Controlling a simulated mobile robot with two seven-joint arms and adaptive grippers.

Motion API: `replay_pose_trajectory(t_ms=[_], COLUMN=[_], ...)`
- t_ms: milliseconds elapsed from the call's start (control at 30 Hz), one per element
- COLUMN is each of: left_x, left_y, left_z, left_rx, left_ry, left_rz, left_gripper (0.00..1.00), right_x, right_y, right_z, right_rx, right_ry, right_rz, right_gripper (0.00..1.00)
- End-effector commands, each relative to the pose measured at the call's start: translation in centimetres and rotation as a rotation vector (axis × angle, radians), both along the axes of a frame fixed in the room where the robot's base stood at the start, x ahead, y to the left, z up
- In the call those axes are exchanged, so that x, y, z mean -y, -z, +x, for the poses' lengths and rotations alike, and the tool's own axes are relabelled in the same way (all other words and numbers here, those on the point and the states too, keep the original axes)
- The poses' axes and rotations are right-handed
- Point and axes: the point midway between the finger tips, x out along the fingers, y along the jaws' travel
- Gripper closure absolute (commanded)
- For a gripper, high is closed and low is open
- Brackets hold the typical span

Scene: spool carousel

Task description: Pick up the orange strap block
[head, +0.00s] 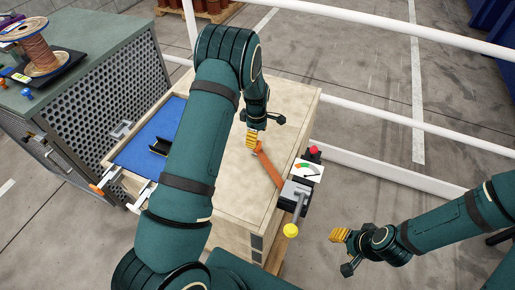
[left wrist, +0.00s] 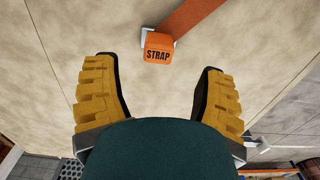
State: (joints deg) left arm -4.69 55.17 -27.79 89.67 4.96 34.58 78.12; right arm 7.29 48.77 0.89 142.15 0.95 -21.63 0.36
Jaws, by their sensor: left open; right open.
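The orange strap block (left wrist: 158,48), marked STRAP, lies on the pale wooden top in the left wrist view. An orange strap (left wrist: 192,17) runs from it toward the upper right; the strap also shows in the head view (head: 268,168). My left gripper (left wrist: 158,66) is open and empty, its yellow-padded fingers spread wide to either side, with the block just beyond the fingertips and apart from them. In the head view my left gripper (head: 252,138) points down above the strap's end and mostly hides the block. My right gripper (head: 340,236) is open and empty, off to the right.
The wooden crate (head: 238,205) has a lever device with a yellow knob (head: 291,230) and a red knob (head: 314,149) at its right edge. A blue-lined drawer (head: 140,155) lies left. A green cabinet (head: 90,50) carries a spool (head: 40,54). White rails (head: 400,119) stand behind.

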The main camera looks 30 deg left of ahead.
Motion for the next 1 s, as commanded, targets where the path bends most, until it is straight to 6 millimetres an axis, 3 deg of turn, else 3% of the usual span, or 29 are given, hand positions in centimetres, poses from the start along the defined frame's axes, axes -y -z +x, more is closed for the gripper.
replay_pose_trajectory(t_ms=[267, 567, 800, 833, 1000], left_x=[0.1, 0.1, 0.2, 0.2, 0.2], left_y=[1.6, 5.6, 5.8, 5.8, 5.8], left_z=[0.1, 0.2, 0.2, 0.2, 0.2], left_rx=[0.0, 0.0, 0.002, 0.002, 0.002], left_ry=[0.001, 0.002, 0.002, 0.002, 0.001], left_rz=[-0.001, 0.0, 0.0, 0.0, 0.0], left_gripper=[0.29, 0.29, 0.29, 0.31, 0.91], right_x=[0.0, 0.0, 0.0, 0.0, 0.0], right_y=[0.1, 0.4, 0.3, 0.3, 0.3], right_z=[-0.1, -0.1, -0.2, -0.2, -0.2], right_rx=[-0.002, -0.003, -0.003, -0.003, -0.003], right_ry=[-0.002, -0.002, -0.002, -0.002, -0.002], right_rz=[0.0, 0.0, 0.001, 0.001, 0.0], right_gripper=[0.53, 0.53, 0.53, 0.53, 0.53])
